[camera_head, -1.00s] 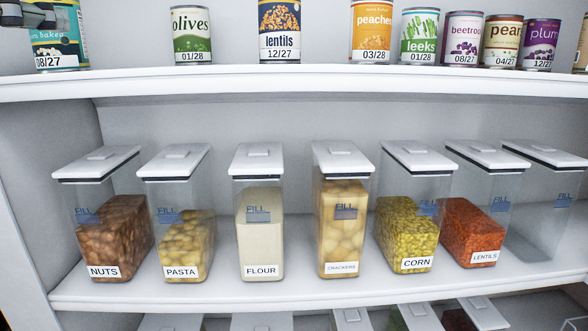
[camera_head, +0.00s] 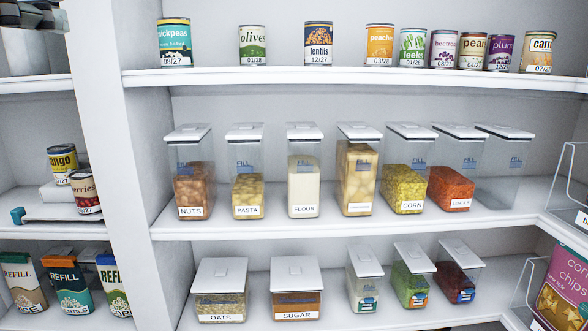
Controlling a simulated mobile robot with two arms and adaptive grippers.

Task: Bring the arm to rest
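Part of my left gripper (camera_head: 32,14) shows as dark metal links at the top left corner, in front of the left shelf bay. Its fingertips are not clear, and I cannot tell whether it is open or shut. No thing shows in it. My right gripper is out of view. The nearest can to the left gripper on the top shelf is the chickpeas can (camera_head: 174,43), which stands upright and apart from it.
A top shelf (camera_head: 350,77) holds several cans. The middle shelf (camera_head: 330,226) holds several lidded containers, and more stand below. A white upright (camera_head: 118,150) divides off the left bay with mango and cherries cans.

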